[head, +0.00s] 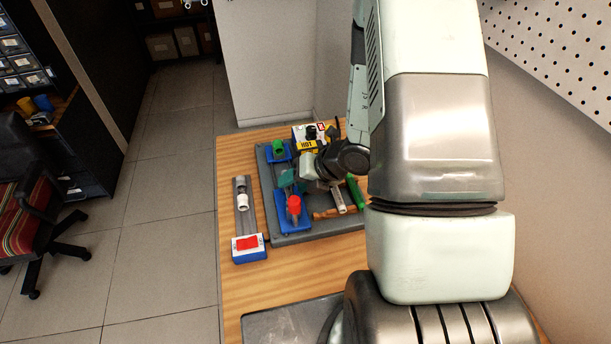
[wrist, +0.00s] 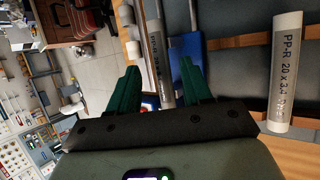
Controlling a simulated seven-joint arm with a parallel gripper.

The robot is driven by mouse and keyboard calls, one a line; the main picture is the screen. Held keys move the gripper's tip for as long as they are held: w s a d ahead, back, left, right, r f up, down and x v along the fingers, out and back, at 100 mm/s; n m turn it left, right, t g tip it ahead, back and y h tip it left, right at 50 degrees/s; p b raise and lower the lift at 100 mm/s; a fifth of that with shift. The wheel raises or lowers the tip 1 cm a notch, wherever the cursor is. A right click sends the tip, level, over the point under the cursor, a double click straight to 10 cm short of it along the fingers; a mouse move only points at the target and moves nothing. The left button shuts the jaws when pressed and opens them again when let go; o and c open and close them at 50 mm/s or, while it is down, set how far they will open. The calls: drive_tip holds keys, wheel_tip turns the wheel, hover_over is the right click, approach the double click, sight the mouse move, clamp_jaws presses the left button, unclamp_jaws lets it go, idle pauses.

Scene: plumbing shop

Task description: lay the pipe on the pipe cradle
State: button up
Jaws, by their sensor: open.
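My gripper (head: 287,180) is over the grey work tray. In the wrist view its two green fingers (wrist: 160,66) stand apart. A grey pipe with printed lettering (wrist: 154,45) appears in the gap between the fingertips; I cannot tell how far beyond them it is. A second pale pipe marked PP-R (wrist: 287,75) lies to the right of the fingers; a pale pipe (head: 338,198) shows right of my gripper in the head view. Blue supports, one with a green part (head: 279,148) and one with a red part (head: 293,206), flank my gripper. I cannot tell which part is the cradle.
A grey rail with a white fitting (head: 243,202) and a blue-white block with a red top (head: 248,243) stand left of the tray (head: 300,238). A yellow-labelled box (head: 306,138) is behind. A green-handled tool (head: 355,190) lies at the right.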

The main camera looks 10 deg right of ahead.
drive_tip(key=v, duration=1)
drive_tip(key=s+a+r+n+g, duration=0.1)
drive_tip(key=s+a+r+n, duration=0.25)
drive_tip(key=r+n, duration=0.6)
drive_tip(key=s+a+r+n+g, duration=0.15)
drive_tip(key=a+r+n, duration=0.25)
drive_tip(key=r+n, duration=0.55)
drive_tip(key=s+d+r+n+t+h, duration=0.3)
drive_tip(key=s+r+n+h, duration=0.3)
drive_tip(key=n, duration=1.3)
drive_tip(key=s+d+r, duration=0.1)
drive_tip(key=s+r, duration=0.2)
drive_tip(key=s, duration=0.1)
drive_tip(key=shift+s, duration=0.3)
drive_tip(key=shift+o, duration=0.3)
drive_tip(key=shift+d, duration=0.15)
